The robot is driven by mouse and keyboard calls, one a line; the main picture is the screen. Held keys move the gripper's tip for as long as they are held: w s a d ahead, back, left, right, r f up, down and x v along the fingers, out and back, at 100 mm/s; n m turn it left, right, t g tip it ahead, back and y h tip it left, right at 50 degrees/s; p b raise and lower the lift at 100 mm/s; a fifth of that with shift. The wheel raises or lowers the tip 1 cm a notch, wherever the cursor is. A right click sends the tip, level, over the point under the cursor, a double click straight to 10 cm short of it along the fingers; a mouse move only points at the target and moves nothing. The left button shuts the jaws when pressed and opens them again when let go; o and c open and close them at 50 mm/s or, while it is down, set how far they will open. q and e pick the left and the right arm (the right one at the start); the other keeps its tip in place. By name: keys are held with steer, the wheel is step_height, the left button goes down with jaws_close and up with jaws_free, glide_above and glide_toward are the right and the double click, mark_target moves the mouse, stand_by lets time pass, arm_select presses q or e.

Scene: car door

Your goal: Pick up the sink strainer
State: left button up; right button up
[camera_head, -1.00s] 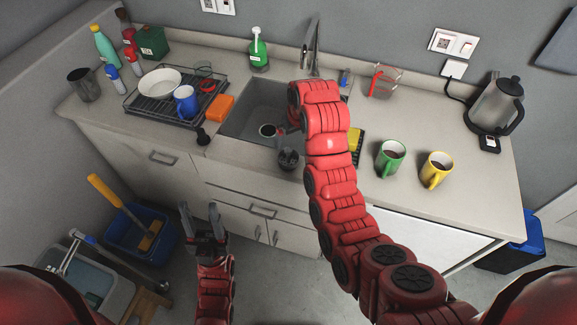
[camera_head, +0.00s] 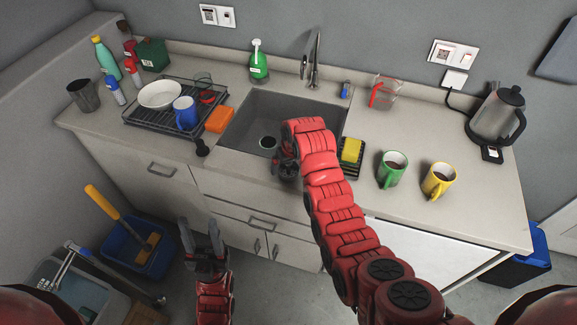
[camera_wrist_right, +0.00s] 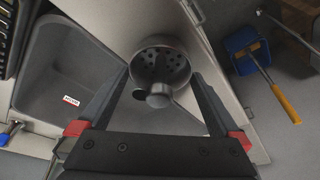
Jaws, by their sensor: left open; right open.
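The sink strainer, a dark metal cup with a holed inside and a round knob, lies on the counter strip in front of the sink. In the right wrist view the strainer (camera_wrist_right: 160,67) shows between the two spread fingers of my right gripper (camera_wrist_right: 157,88). In the head view my right gripper (camera_head: 284,155) is over the strainer and hides most of it. My right gripper is open; no grip on the strainer shows. My left gripper (camera_head: 199,228) is open and empty, low in front of the cabinets.
The grey sink (camera_head: 250,115) lies behind the strainer. Green (camera_head: 391,170) and yellow (camera_head: 438,180) mugs stand further right.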

steer(key=shift+f, duration=0.15)
steer(key=c, duration=1.2)
steer(key=shift+o, duration=0.2)
steer(key=shift+w, duration=0.1)
